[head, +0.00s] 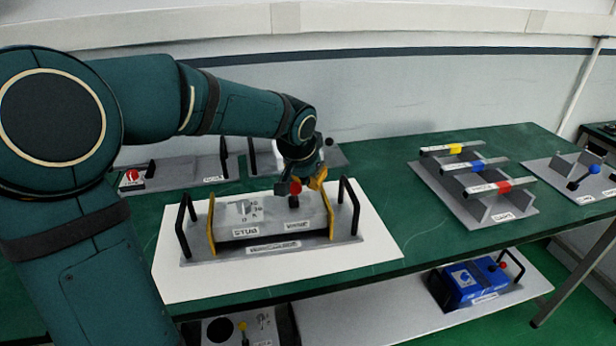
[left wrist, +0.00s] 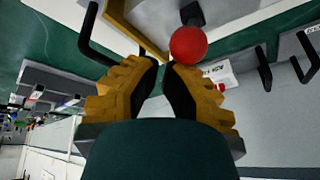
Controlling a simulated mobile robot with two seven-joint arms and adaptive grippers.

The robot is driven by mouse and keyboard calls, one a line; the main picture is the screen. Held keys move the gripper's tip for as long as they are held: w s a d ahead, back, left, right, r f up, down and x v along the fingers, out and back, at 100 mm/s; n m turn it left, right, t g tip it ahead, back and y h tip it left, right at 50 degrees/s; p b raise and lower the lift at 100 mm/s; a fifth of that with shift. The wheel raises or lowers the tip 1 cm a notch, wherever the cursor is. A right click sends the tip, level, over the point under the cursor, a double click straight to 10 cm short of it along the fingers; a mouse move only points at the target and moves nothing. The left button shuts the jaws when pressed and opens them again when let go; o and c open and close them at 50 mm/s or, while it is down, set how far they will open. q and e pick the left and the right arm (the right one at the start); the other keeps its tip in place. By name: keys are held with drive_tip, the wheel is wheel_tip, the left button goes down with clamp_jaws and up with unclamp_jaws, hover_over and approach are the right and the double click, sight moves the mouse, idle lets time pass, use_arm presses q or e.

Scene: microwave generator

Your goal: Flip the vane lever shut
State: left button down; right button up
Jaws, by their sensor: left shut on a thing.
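The vane lever, a short dark stalk with a red ball knob (head: 295,187), stands on top of the grey box marked STUB (head: 268,231) in the head view. My left gripper (head: 303,186) reaches down to the knob from above and behind. In the left wrist view the red knob (left wrist: 188,44) is at the tips of the yellow-and-black fingers (left wrist: 165,62), touching or very close to the right-hand finger. My right gripper is in neither view.
Black handles (head: 187,226) and yellow brackets (head: 211,228) flank the box on its white mat (head: 180,275). A rack with yellow, blue and red-marked bars (head: 480,185) stands right on the green table. A blue box (head: 467,283) sits on the lower shelf.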

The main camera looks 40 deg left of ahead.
use_arm(q)
drive_tip(key=shift+s+d, duration=0.1)
idle(0.6)
drive_tip(key=shift+w+r+p, duration=1.5)
drive_tip(key=shift+r+p, duration=0.25)
drive_tip(key=shift+r, duration=0.45)
drive_tip(key=s+d+r, duration=0.3)
drive_tip(key=s+d, duration=0.2)
drive_tip(key=s, duration=0.2)
drive_tip(key=shift+s+d+r, duration=0.2)
drive_tip(key=shift+r, duration=0.1)
